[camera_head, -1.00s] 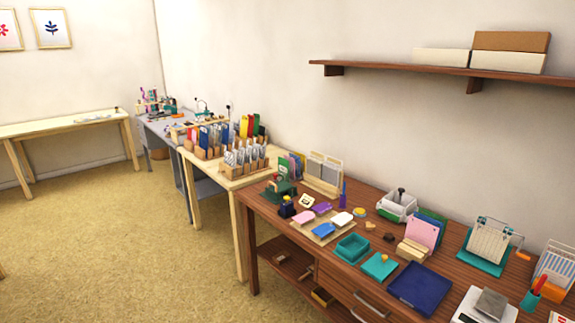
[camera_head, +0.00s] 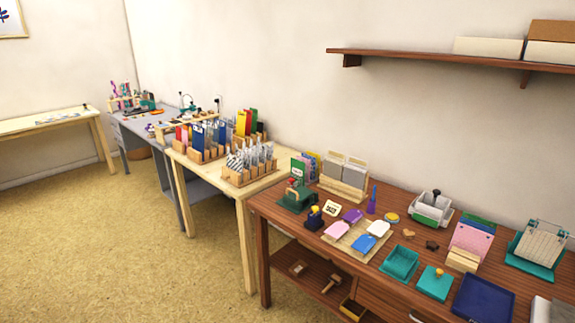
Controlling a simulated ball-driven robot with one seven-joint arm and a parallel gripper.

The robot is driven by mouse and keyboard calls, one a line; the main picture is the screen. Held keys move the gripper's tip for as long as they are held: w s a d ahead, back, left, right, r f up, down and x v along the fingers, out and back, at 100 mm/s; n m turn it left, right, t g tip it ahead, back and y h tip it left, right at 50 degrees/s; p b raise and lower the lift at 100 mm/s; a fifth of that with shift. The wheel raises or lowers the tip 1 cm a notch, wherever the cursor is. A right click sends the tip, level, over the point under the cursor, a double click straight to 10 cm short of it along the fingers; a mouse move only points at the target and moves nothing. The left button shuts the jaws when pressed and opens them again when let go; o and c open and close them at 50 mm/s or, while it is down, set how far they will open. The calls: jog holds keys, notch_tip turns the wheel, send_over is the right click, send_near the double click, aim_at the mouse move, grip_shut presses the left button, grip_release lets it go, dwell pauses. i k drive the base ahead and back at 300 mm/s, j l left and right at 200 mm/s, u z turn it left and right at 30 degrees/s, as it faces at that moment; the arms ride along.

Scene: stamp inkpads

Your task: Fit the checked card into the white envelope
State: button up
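My gripper is not in view. I cannot pick out the checked card or the white envelope for certain. Several white and grey patterned pieces stand upright in a wooden rack (camera_head: 238,180) at the front of the pale middle table. Behind them, blue and other coloured pieces stand in another wooden rack (camera_head: 211,155). All are too small to tell their patterns or whether any is an envelope.
A dark wooden table (camera_head: 300,235) at right holds inkpads, a teal tray (camera_head: 400,264), a dark blue pad (camera_head: 483,299) and a pink card (camera_head: 471,242). A grey desk (camera_head: 134,133) and pale table (camera_head: 45,123) stand further left. The yellowish floor (camera_head: 120,250) is clear.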

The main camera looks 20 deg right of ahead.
aim_at(353, 177)
jog(key=i+j+z, duration=0.35)
jog(key=i, duration=0.25)
jog(key=i+j+z, duration=0.35)
jog(key=i, duration=0.25)
